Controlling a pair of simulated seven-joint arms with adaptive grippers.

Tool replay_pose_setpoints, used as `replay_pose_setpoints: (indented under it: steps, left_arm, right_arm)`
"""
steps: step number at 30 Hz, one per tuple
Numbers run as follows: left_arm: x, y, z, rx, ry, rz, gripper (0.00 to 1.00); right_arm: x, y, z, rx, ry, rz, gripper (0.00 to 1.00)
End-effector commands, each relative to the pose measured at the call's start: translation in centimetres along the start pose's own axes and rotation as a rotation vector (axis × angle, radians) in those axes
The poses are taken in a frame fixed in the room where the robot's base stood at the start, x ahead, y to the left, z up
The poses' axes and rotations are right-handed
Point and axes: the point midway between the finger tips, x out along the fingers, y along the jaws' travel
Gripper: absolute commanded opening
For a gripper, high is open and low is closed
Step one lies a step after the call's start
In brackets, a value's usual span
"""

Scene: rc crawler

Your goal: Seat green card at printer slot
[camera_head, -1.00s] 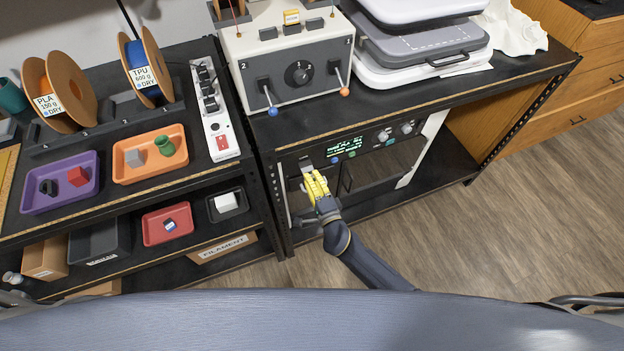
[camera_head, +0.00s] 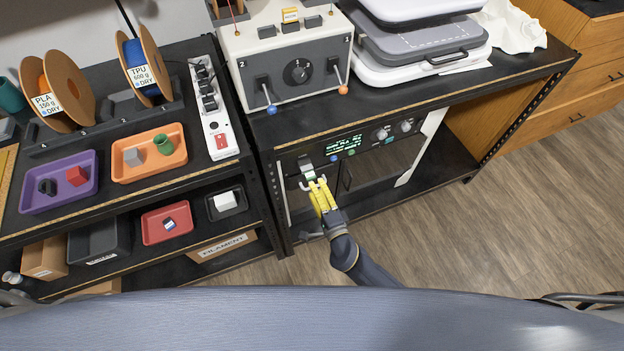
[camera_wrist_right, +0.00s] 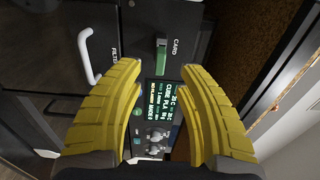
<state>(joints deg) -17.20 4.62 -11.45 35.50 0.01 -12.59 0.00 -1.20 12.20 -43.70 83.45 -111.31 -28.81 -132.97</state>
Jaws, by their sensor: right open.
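The green card (camera_wrist_right: 161,57) sits in the slot marked CARD on the printer front, with its green end showing in the right wrist view. My right gripper (camera_head: 317,184), with yellow fingers, is in front of the slot. In the wrist view its fingers (camera_wrist_right: 160,70) are spread apart with nothing between them, and the card lies beyond the tips. My left gripper is not in view.
The printer display (camera_head: 344,146) and knobs lie right of the slot. A white handle (camera_wrist_right: 85,58) by the FILTER label is close to one finger. A grey control box (camera_head: 290,68) stands above on the bench. Shelves with trays are at left; open floor is at right.

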Motion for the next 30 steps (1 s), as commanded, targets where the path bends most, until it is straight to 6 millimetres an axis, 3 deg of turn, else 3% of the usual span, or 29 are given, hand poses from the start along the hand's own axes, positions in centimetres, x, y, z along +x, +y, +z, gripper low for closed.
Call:
replay_pose_setpoints:
  steps: [6, 12, 30]
  left_arm:
    - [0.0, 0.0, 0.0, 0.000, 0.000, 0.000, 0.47]
    - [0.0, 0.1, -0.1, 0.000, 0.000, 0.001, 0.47]
    - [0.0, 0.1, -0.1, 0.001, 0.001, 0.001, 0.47]
  right_arm:
    - [-3.7, 0.1, 0.0, 0.000, -0.001, 0.002, 0.37]
    - [-5.7, 0.0, 0.0, -0.001, -0.001, 0.000, 0.37]
    - [-6.6, 0.0, 0.0, 0.000, -0.001, 0.000, 0.37]
